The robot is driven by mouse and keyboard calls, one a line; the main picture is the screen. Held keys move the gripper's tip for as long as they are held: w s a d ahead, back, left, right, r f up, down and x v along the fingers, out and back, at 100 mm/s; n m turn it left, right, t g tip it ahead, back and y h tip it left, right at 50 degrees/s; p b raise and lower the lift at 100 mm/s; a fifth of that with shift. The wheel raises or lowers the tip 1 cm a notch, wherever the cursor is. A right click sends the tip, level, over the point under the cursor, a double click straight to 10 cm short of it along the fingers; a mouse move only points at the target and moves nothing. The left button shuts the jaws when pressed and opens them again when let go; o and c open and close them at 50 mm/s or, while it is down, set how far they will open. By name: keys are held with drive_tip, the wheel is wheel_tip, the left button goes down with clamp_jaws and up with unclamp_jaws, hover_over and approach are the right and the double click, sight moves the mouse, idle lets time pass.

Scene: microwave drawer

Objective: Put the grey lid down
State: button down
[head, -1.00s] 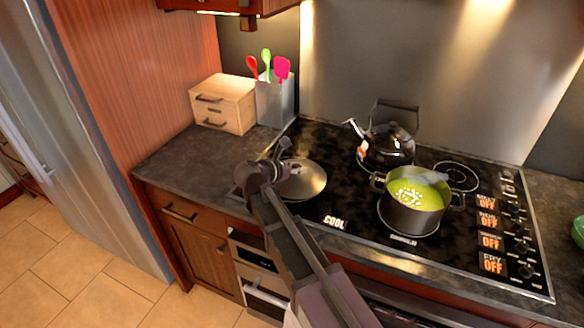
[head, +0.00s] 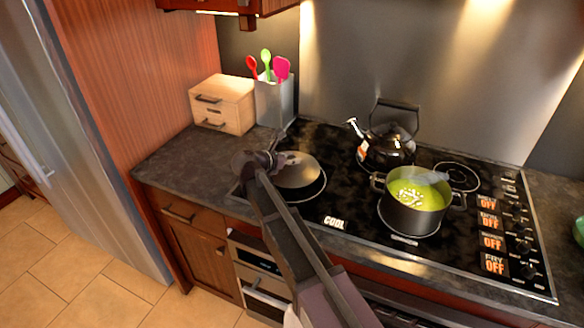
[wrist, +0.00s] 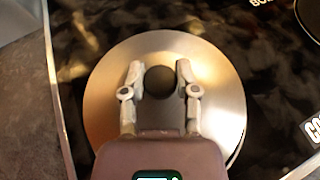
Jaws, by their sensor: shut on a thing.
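The grey lid (head: 300,172) is a round metal disc at the left end of the black cooktop, over the front left burner. In the wrist view the lid (wrist: 215,100) fills the middle, and its dark round knob (wrist: 160,81) sits between the two fingers. My gripper (wrist: 158,78) is shut on the knob from above. In the head view my gripper (head: 270,160) and arm hide the lid's left part. I cannot tell for sure whether the lid touches the cooktop or hovers just above it.
A pot of green soup (head: 415,205) stands on the cooktop to the right. A black kettle (head: 387,148) stands behind it. A wooden drawer box (head: 225,105) and a utensil holder (head: 275,103) stand at the back left. The counter (head: 180,165) left of the cooktop is clear.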

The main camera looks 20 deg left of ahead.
sight(289, 167)
drive_tip(key=shift+s+f+b, duration=0.1)
drive_tip(key=shift+f+b, duration=1.15)
drive_tip(key=shift+f, duration=0.35)
drive_tip(key=shift+f, duration=0.15)
drive_tip(key=shift+c, duration=1.8)
unclamp_jaws()
drive_tip(key=shift+r, duration=0.2)
drive_tip(key=shift+s+r, duration=0.15)
drive_tip(key=p+v, duration=0.4)
drive_tip(key=v, duration=0.7)
drive_tip(key=shift+s+a+p, duration=0.15)
drive_tip(key=shift+s+p, duration=0.15)
drive_tip(key=shift+s, duration=0.05)
